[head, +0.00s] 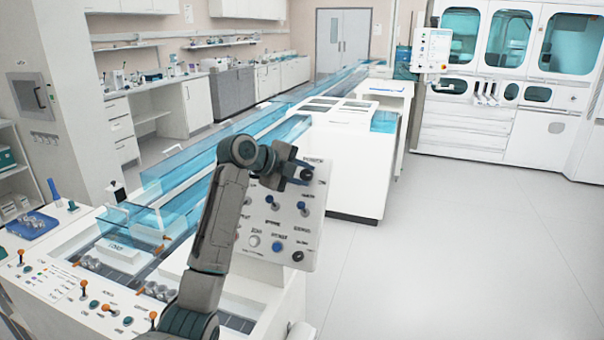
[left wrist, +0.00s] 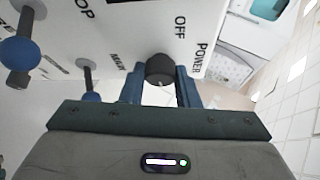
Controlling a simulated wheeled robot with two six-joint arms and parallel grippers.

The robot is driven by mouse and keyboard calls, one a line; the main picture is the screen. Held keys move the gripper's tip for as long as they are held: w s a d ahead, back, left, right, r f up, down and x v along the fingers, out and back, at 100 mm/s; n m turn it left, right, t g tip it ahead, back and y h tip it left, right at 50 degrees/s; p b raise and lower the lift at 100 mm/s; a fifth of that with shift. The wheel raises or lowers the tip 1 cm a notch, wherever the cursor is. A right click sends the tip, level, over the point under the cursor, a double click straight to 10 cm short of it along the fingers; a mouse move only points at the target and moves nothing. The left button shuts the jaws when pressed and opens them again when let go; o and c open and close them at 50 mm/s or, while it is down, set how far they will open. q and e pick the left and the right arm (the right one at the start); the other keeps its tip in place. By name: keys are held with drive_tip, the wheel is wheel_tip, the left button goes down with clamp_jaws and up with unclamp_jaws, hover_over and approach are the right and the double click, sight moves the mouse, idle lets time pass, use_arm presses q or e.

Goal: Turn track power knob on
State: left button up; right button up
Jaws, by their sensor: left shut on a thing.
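The white control panel (head: 272,222) stands upright at the end of the track and carries several knobs, buttons and printed labels. The dark power knob (left wrist: 160,69) shows in the left wrist view beside the words OFF and POWER. My left gripper (left wrist: 160,84) has its blue fingers on both sides of this knob, shut on it. In the head view my left gripper (head: 300,172) is at the panel's upper right corner. The knob's pointer cannot be made out. My right gripper is in neither view.
A blue ball-ended lever (left wrist: 22,52) and a smaller blue control (left wrist: 90,97) are close to my left gripper. The blue clear-walled track (head: 190,163) runs away behind the panel. A blue tray (head: 32,225) lies at left. The floor (head: 450,240) at right is clear.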

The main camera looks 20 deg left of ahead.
use_arm(q)
drive_tip(key=shift+m, duration=0.3)
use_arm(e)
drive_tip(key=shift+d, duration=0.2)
use_arm(q)
drive_tip(key=o, duration=1)
drive_tip(key=shift+c, duration=0.2)
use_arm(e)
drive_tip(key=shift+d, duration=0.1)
use_arm(q)
drive_tip(key=b+v, duration=0.2)
drive_tip(key=v, duration=0.8)
drive_tip(key=shift+s+r+b, duration=0.25)
drive_tip(key=shift+b, duration=0.1)
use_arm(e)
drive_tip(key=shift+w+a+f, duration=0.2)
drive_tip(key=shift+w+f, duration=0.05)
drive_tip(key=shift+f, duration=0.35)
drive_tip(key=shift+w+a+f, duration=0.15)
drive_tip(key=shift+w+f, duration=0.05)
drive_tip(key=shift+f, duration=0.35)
use_arm(q)
drive_tip(key=shift+a, duration=0.15)
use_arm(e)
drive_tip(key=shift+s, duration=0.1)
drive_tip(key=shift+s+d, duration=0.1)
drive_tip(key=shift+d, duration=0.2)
